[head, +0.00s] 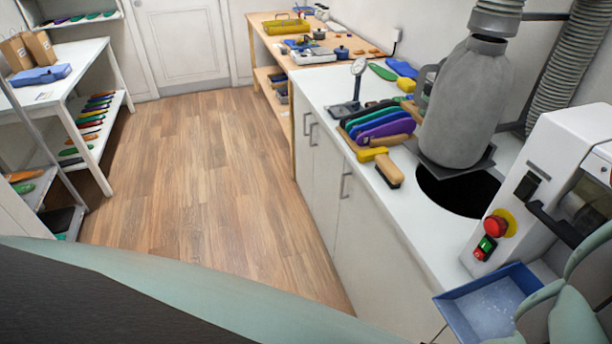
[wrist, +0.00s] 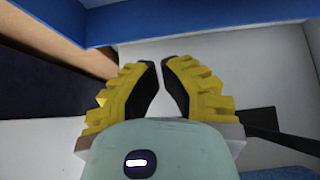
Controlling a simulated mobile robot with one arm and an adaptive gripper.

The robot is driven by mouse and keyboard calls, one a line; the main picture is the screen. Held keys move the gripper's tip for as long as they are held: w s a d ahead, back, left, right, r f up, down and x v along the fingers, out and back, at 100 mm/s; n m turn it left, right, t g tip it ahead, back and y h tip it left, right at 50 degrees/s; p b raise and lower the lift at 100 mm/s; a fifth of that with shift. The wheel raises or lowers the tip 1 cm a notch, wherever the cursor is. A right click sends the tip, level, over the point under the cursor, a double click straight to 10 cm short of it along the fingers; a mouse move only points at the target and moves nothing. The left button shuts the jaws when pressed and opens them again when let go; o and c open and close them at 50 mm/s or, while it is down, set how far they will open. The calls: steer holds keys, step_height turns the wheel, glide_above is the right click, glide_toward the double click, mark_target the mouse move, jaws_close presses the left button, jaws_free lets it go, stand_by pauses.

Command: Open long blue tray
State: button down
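A blue tray (head: 490,308) shows at the lower right of the head view, by the front of the white machine. Its floor looks pale and worn, and part of it is hidden behind my pale green arm. I cannot tell whether this is the long blue tray. In the wrist view my gripper (wrist: 160,62) has yellow ribbed fingers with black pads. The fingertips are almost together, with only a narrow gap and nothing seen between them. A long blue edge (wrist: 210,24) crosses the top of the wrist view, ahead of the fingertips and apart from them.
The white machine (head: 560,170) has a red button and a green switch. A grey hooded duct (head: 465,105) stands over a dark round opening. Insoles and a brush (head: 385,168) lie on the white counter (head: 415,215). The wooden floor (head: 210,190) is clear.

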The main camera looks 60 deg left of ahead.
steer(key=shift+p+x, duration=1)
steer(key=shift+x, duration=1.8)
steer(key=shift+w, duration=0.1)
steer(key=shift+s+a+f+b, duration=0.15)
steer(key=shift+s+b, duration=0.45)
steer(key=shift+s, duration=0.1)
steer(key=shift+s+a, duration=0.15)
steer(key=shift+s, duration=0.35)
steer(key=shift+r, duration=0.25)
